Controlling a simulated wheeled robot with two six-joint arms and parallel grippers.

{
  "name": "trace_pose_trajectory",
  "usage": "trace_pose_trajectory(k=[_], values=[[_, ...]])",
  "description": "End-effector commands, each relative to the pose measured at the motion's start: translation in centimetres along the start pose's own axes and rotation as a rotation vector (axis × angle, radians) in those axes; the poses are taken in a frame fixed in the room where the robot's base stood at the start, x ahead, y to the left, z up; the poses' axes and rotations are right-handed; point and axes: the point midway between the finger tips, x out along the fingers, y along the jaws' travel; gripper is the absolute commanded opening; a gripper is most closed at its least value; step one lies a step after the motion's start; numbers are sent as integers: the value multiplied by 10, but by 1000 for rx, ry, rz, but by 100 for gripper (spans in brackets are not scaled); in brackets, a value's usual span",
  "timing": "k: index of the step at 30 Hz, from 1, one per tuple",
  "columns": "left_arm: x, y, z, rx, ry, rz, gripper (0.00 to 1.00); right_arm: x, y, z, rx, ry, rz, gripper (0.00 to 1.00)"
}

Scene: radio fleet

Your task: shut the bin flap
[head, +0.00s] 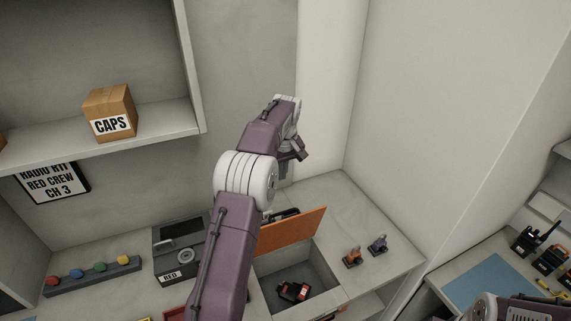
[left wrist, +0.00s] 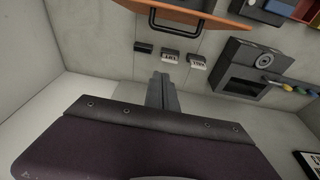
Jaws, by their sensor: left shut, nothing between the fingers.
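The orange bin flap (head: 291,240) stands raised and tilted in the head view, over an open grey bin (head: 268,284). A dark handle shows behind its top edge. A red and black radio (head: 293,291) lies inside the bin. My left gripper (head: 300,154) is shut and empty, above and behind the flap, apart from it; my arm hides the flap's left part. My right gripper is not in view.
A grey box (head: 178,247) with a dial stands left of my arm. A shelf with a CAPS box (head: 109,112) is at upper left.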

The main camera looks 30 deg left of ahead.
Motion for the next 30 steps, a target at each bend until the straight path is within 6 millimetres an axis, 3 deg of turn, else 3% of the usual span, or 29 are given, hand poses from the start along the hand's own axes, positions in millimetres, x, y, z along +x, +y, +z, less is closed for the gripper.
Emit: trace_pose_trajectory(k=[1,3,12,26,30], values=[[-9,-6,-7,-12,-21,-18,0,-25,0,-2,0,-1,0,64],[-3,-14,-7,-22,-43,-36,0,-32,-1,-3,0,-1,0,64],[7,-18,-8,-29,-46,-39,0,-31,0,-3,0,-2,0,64],[96,-22,-4,-28,-48,-40,0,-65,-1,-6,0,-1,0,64],[100,-20,15,-27,-46,-38,0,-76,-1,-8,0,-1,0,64]])
